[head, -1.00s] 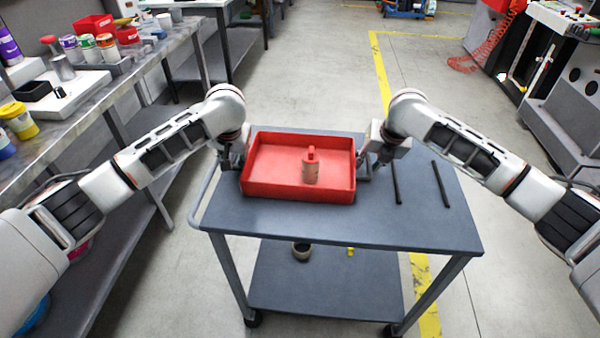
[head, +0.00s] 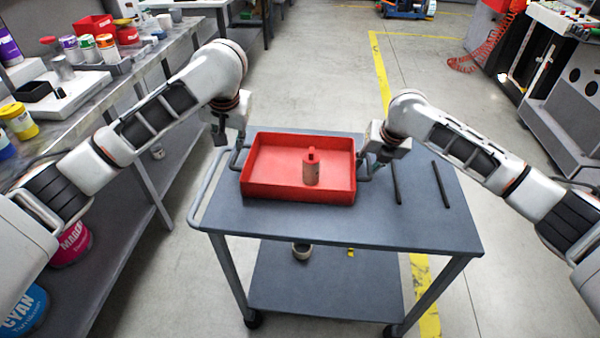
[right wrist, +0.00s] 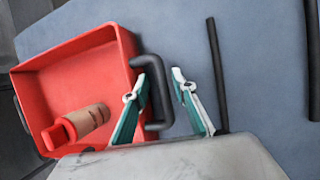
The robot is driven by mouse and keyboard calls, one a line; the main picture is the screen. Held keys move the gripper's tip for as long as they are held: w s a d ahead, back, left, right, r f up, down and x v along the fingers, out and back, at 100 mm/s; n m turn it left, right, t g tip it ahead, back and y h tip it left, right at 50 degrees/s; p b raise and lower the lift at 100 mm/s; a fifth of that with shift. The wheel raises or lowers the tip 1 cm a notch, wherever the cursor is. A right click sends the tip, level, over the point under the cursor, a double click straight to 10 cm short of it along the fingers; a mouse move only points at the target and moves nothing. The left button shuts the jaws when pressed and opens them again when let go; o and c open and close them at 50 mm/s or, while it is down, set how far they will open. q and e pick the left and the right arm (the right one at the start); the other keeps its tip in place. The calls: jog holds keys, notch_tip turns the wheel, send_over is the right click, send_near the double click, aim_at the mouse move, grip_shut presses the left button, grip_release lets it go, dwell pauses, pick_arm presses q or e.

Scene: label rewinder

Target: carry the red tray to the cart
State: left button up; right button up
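The red tray (head: 270,193) rests on the top of the grey cart (head: 420,228), towards its left half. It also shows in the right wrist view (right wrist: 118,55). A bottle with a red cap and tan body (head: 311,172) stands inside the tray. My left gripper (head: 220,138) is raised above and left of the tray's dark left handle (head: 236,160), apart from it; its finger opening is unclear. My right gripper (right wrist: 160,105) is open, its teal-and-white fingers on either side of the dark right handle (right wrist: 158,78).
Two dark bars (head: 440,185) lie on the cart's right side. The lower shelf holds a small cup (head: 301,250). A workbench (head: 90,105) with paint pots runs along the left. A machine (head: 560,80) stands at the right. Floor behind the cart is clear.

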jog(key=v, duration=1.2)
jog(key=shift+w, duration=0.1)
jog(key=shift+f, duration=0.1)
